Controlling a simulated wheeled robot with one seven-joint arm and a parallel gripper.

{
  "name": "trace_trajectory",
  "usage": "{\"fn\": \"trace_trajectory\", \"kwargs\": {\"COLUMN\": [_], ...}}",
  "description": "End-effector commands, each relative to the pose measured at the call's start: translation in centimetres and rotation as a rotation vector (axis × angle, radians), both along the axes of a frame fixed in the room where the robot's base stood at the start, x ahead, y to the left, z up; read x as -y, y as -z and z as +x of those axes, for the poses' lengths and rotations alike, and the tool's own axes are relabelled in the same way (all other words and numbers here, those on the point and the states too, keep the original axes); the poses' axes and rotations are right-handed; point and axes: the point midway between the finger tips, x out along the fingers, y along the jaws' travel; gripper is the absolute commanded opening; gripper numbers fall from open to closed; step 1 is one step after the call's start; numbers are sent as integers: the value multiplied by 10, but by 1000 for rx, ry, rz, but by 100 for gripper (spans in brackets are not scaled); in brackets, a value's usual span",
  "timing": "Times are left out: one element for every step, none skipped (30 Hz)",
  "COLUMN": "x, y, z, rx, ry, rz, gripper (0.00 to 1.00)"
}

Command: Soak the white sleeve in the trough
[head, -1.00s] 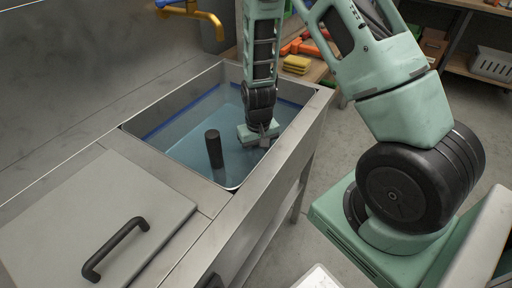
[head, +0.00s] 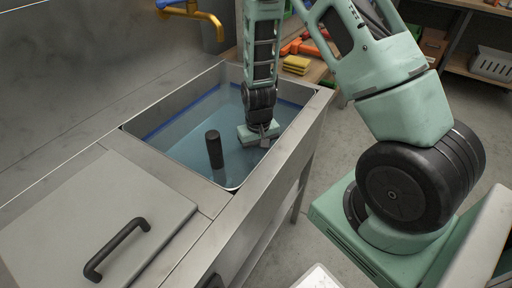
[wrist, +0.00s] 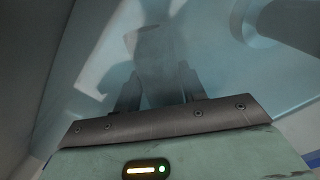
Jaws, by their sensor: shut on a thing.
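The trough (head: 168,169) is a steel basin holding bluish water (head: 190,140). My gripper (head: 262,139) is down inside its right part, pointing downward at the water. In the wrist view, my gripper's two dark fingers (wrist: 158,88) are close on a dim, greyish piece seen through the water. I take this piece to be the white sleeve (wrist: 155,55), though its colour and outline are blurred. In the head view the sleeve is hidden below my gripper.
A black upright cylinder (head: 214,150) stands in the trough, left of my gripper. A grey lid with a black handle (head: 116,247) covers the near section. A yellow tap (head: 200,15) is over the back. Yellow blocks (head: 296,64) lie on a bench behind.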

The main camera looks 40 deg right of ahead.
Motion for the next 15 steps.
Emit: {"fn": "trace_trajectory", "kwargs": {"x": [-1,-1,-1,-1,-1,-1,-1,-1,0,0,0,1,2,3,4], "y": [0,0,0,0,0,0,0,0,0,0,0,0,0,0,0], "z": [0,0,0,0,0,0,0,0,0,0,0,0,1,1,1], "rx": [0,0,0,0,0,0,0,0,0,0,0,0,0,0,0], "ry": [0,0,0,1,1,1,1,1,1,1,1,2,2,2,3], "rz": [0,0,0,0,0,0,0,0,0,0,0,0,0,0,0], "gripper": [18,18,18,18,18,18,18,18,18,18,18,18,18,18,18]}}
